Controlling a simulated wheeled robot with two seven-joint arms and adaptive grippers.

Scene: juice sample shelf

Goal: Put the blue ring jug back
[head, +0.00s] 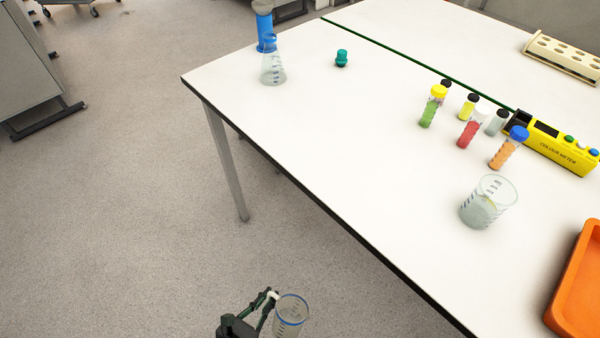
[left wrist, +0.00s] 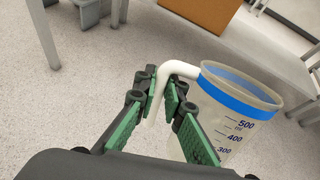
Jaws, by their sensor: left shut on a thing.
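The blue ring jug (head: 290,313) is a clear jug with a blue band below its rim, at the bottom of the head view. It is held off the table's front edge, above the floor. My left gripper (head: 268,299) is shut on its white handle. In the left wrist view the jug (left wrist: 235,105) shows its blue ring and volume marks, and the green-padded fingers of my left gripper (left wrist: 172,108) close around the handle. The lower part of the jug is cut off in the head view. My right gripper is not in view.
A white table (head: 380,170) bears another clear beaker (head: 488,203), several capped sample bottles, a yellow colour meter (head: 560,150), an orange tray (head: 580,290), a flask (head: 272,70), a teal stopper (head: 342,58) and a rack (head: 565,58). The table's front left area is clear.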

